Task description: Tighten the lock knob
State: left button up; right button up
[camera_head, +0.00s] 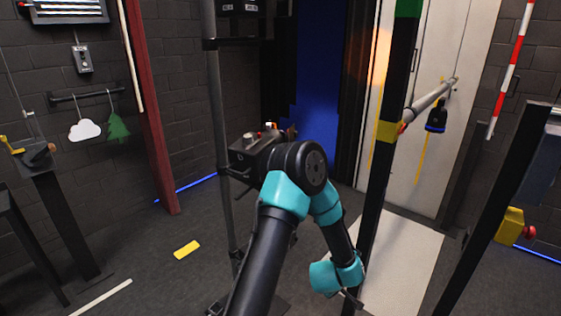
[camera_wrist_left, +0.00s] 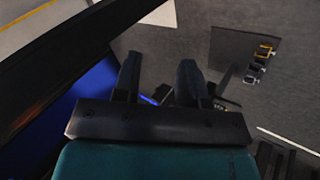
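I cannot make out for certain which part is the lock knob. A dark box (camera_head: 252,152) with small red and pale parts on top is mounted at the upright pole (camera_head: 222,140), with a small dark lever-like part (camera_head: 238,174) below it; my arm's elbow hides its right side. My left arm bends down to the right of the pole, its gripper low in the head view and mostly hidden. In the left wrist view my left gripper (camera_wrist_left: 158,75) has its two dark fingers apart with nothing seen held between them. My right gripper is not in view.
A dark post with a yellow band (camera_head: 389,131) stands close right of my arm. A pale floor panel (camera_head: 405,262) lies behind it. A yellow box with a red button (camera_head: 529,232) is at right. In the wrist view, small yellow and grey parts (camera_wrist_left: 260,60) show at upper right.

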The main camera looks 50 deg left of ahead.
pick_arm(q)
jog(key=w+a+r+n+t+y, duration=0.1)
jog(key=w+a+r+n+y, duration=0.2)
jog(key=w+a+r+n, duration=0.35)
jog(key=w+a+r+n+t+y, duration=0.25)
jog(key=a+r+n, duration=0.5)
jog(key=r, duration=0.45)
jog(key=w+a+r+n+g+y, duration=0.1)
jog(key=a+r+n+g+y, duration=0.4)
jog(key=r+n, duration=0.95)
jog(key=s+d+r+n+g+y, duration=0.1)
jog(key=r+n+g, duration=0.3)
jog(key=n, duration=0.4)
jog(key=s+d+r+n+g+y, duration=0.1)
jog(key=s+d+r+n+g, duration=0.2)
jog(key=n, duration=0.5)
notch_tip(320, 180, up, 2)
jog(key=shift+s+d+r+g, duration=0.1)
jog(key=shift+s+d+g, duration=0.35)
jog(key=shift+s, duration=0.35)
jog(key=shift+a+n+y, duration=0.15)
jog(key=shift+n+y, duration=0.1)
jog(key=x, duration=1.7)
jog(key=shift+a, duration=0.1)
jog(key=shift+c, duration=0.3)
